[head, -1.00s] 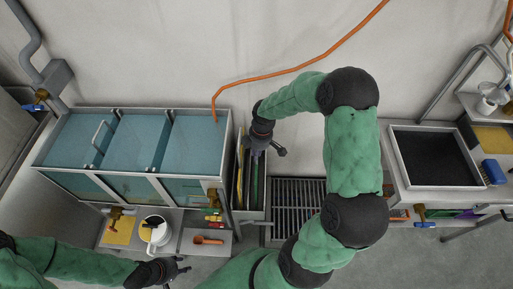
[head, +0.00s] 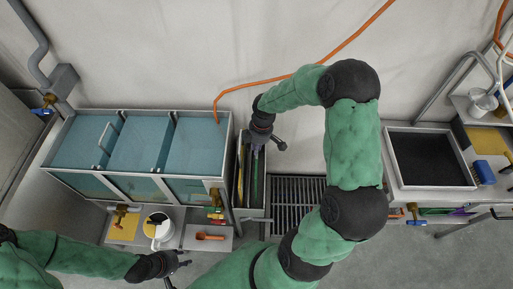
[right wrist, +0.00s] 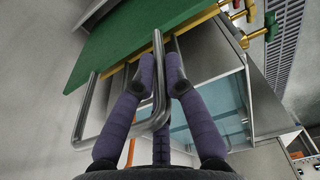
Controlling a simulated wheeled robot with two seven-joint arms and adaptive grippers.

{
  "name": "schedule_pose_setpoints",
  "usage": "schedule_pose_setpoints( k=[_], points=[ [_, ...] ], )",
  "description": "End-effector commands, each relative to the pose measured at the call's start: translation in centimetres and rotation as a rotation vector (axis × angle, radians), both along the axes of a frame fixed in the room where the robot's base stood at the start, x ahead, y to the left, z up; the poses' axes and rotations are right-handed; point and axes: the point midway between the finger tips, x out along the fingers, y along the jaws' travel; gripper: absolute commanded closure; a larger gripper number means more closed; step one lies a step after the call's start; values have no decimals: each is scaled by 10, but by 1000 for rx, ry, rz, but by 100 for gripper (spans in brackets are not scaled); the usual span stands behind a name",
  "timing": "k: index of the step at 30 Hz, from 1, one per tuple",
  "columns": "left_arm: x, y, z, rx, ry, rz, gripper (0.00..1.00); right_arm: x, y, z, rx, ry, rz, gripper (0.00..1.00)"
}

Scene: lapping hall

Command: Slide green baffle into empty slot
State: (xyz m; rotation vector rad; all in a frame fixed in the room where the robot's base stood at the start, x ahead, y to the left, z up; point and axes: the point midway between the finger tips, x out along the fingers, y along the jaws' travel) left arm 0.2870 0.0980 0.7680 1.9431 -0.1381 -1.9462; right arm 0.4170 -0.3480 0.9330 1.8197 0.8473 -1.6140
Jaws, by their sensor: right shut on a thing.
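The green baffle (right wrist: 150,35) fills the top of the right wrist view as a flat green board with a bent metal handle (right wrist: 160,95). My right gripper (right wrist: 158,68) is shut on this handle, one finger on each side. In the head view my right gripper (head: 260,143) is over a narrow rack (head: 262,212), where a thin green edge shows among upright boards. I cannot tell which slot is empty. My left gripper (head: 180,264) is low at the front, its fingers seemingly apart.
An orange hose (head: 300,72) runs along the wall behind. A floor grate (head: 297,200) lies right of the rack. A black-filled tray (head: 430,160) stands at the right.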

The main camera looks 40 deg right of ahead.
Motion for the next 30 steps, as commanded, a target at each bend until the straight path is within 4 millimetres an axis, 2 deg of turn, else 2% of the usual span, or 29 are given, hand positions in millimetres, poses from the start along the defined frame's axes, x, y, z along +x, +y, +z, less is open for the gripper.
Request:
schedule_pose_setpoints(
  k=[1, 30],
  points=[
    [0, 0, 6, 0, 0, 0, 60, 2, -1, 9, -3, -7, -1, 100],
    [0, 0, 63, 0, 0, 0, 60, 2, -1, 95, -3, -7, -1, 100]
  ],
)
